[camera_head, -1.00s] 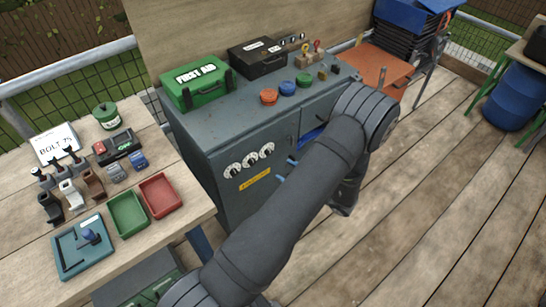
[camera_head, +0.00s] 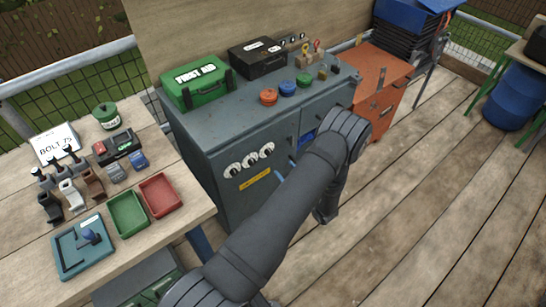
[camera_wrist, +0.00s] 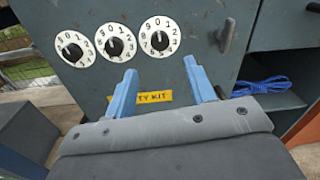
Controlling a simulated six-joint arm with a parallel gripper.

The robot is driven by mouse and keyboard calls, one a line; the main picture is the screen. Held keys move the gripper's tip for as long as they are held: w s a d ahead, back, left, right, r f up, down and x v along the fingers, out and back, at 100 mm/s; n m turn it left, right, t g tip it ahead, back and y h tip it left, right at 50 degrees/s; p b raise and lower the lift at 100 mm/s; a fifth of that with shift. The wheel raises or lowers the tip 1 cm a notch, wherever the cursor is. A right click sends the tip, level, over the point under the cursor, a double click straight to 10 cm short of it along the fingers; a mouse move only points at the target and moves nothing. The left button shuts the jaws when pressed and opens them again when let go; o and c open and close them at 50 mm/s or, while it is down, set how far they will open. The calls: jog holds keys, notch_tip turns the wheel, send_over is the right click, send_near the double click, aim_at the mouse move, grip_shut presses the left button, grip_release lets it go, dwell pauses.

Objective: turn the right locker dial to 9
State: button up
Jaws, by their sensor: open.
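Three white locker dials with black knobs sit in a row on the grey locker front. The right dial (camera_wrist: 160,37) also shows in the head view (camera_head: 266,150). The middle dial (camera_wrist: 115,43) and left dial (camera_wrist: 75,48) are beside it. The digit each knob points to is too small to tell. My gripper (camera_wrist: 160,68) is open and empty, its two blue fingers spread just below the right dial in the wrist view, apart from its knob. In the head view my arm hides most of the gripper.
A yellow label (camera_wrist: 140,97) is under the dials. A handle (camera_wrist: 227,36) stands out right of them, beside an open compartment with blue rope (camera_wrist: 262,86). The workbench (camera_head: 25,215) with trays is left of the locker. A green first aid box (camera_head: 196,84) is on top.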

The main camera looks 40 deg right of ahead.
aim_at(270, 154)
jog(key=w, duration=0.8)
jog(key=shift+w+d, duration=0.15)
jog(key=shift+w, duration=0.25)
jog(key=c, duration=1)
jog(key=shift+n, duration=3.5)
jog(key=o, duration=1)
